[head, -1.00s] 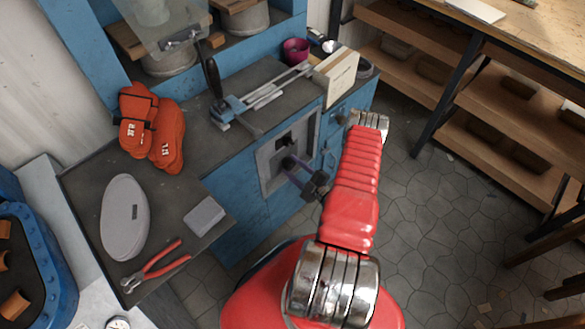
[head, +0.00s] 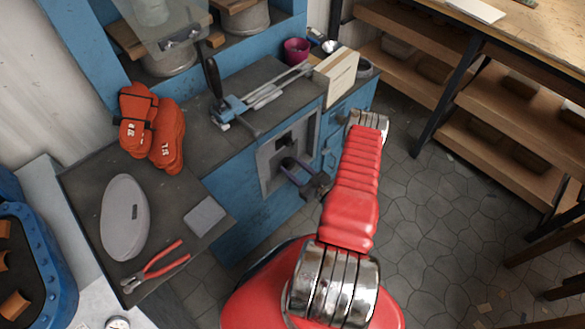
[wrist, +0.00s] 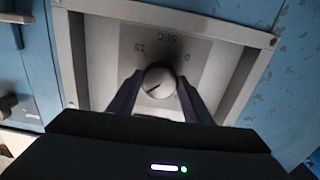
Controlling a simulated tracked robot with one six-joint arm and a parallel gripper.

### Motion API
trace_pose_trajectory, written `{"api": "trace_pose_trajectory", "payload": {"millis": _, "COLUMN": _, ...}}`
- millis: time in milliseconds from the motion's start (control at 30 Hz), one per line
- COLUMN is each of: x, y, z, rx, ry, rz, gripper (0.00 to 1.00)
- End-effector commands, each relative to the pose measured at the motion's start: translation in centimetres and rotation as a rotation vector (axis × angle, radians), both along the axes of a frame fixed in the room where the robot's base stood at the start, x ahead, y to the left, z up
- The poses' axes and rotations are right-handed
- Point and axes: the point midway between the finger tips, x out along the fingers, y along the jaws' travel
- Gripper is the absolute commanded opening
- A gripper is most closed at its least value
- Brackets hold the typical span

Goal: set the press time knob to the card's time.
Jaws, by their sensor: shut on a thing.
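The press time knob (wrist: 159,82) is a round grey knob with a dark pointer line, on a grey panel (wrist: 95,60) marked "SEC", "0" and "15". In the wrist view the two fingers of my gripper (wrist: 157,92) are shut on the knob, one on each side. The pointer line slants toward the lower left of that view. In the head view my gripper (head: 291,166) reaches the panel (head: 270,178) on the blue press front, and the knob is mostly hidden there. I cannot make out a card with a time.
Wooden shelving (head: 510,120) stands at the right.

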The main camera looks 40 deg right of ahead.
Motion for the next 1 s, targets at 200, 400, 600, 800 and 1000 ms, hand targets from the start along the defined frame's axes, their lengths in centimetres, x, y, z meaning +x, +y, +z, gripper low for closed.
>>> {"api": "trace_pose_trajectory", "payload": {"millis": 200, "x": -0.07, "y": 0.07, "z": -0.20, "rx": 0.033, "ry": 0.007, "rz": -0.002, "gripper": 0.23}}
{"api": "trace_pose_trajectory", "payload": {"millis": 400, "x": -0.11, "y": 0.15, "z": -0.19, "rx": 0.032, "ry": 0.007, "rz": -0.002, "gripper": 0.23}}
{"api": "trace_pose_trajectory", "payload": {"millis": 600, "x": -0.12, "y": 0.17, "z": -0.17, "rx": 0.032, "ry": 0.006, "rz": -0.002, "gripper": 0.51}}
{"api": "trace_pose_trajectory", "payload": {"millis": 800, "x": -0.08, "y": 0.13, "z": -0.07, "rx": 0.030, "ry": 0.004, "rz": -0.001, "gripper": 0.64}}
{"api": "trace_pose_trajectory", "payload": {"millis": 1000, "x": -0.07, "y": 0.10, "z": -0.02, "rx": 0.029, "ry": 0.002, "rz": -0.001, "gripper": 0.64}}
